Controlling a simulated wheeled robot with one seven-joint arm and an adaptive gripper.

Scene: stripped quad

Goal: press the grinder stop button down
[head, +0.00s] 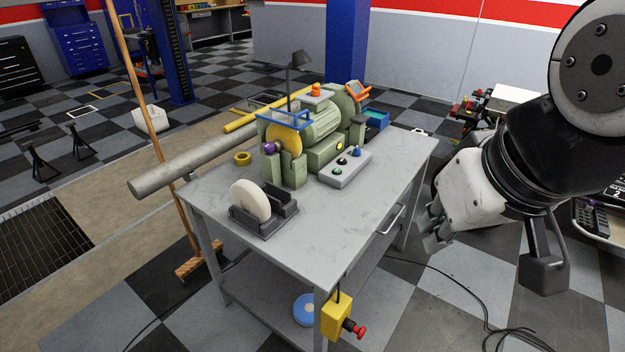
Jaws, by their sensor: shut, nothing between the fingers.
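A green bench grinder (315,125) with a yellow wheel cover stands on a grey metal table (335,215). A yellow box (338,312) hangs at the table's front leg, below the tabletop. A red mushroom button (359,331) sticks out from its right side. A small grey control box (346,170) with several small knobs or buttons lies in front of the grinder. My gripper (430,242) is shut and empty. It appears in the picture right of the table, above and right of the yellow box, apart from both.
A white grinding wheel (250,201) stands in a dark holder on the table. A drawer handle (392,218) sticks out on the table's right side. A long grey pipe (190,166) and a broom (190,265) are at the left. A black cable (455,281) lies on the floor.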

